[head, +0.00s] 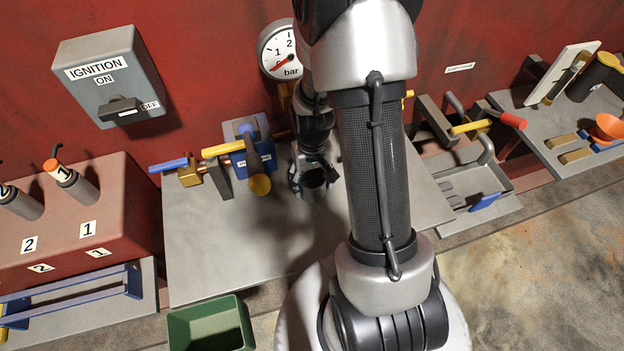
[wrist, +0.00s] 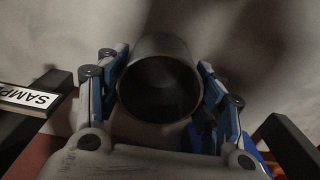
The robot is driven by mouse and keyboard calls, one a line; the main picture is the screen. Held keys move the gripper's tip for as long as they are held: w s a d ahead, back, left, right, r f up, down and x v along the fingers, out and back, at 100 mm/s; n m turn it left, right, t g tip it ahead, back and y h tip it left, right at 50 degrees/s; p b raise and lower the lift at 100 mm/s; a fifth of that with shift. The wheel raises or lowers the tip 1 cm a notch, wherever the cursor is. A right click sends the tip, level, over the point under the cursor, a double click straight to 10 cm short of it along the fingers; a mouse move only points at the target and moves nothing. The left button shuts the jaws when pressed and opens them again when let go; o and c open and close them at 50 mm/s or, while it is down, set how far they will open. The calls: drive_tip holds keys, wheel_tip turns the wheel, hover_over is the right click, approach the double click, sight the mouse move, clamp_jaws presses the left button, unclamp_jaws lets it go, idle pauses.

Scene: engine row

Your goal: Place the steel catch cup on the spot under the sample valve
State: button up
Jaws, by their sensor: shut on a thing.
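The steel catch cup (wrist: 160,84) is dark grey and round-mouthed. In the wrist view it sits between the fingers of my gripper (wrist: 160,100), which is shut on it. In the head view my gripper (head: 312,182) is over the grey bench plate (head: 235,245), with the cup between its fingers. I cannot tell whether the cup touches the plate. A sign reading "SAMP" (wrist: 28,97) shows at the left edge of the wrist view, the rest cut off. I cannot make out the sample valve's outlet or the spot under it.
A blue unit (head: 248,145) with a yellow-handled valve (head: 225,148) stands left of my gripper. A blue-handled valve (head: 175,166) is farther left. A pressure gauge (head: 283,52) hangs on the red wall. A green bin (head: 210,325) is at the front. My arm hides the bench's middle right.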

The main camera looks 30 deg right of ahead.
drive_tip(key=o, duration=0.6)
drive_tip(key=shift+f, duration=0.2)
drive_tip(key=o, duration=0.5)
drive_tip(key=shift+r, duration=0.15)
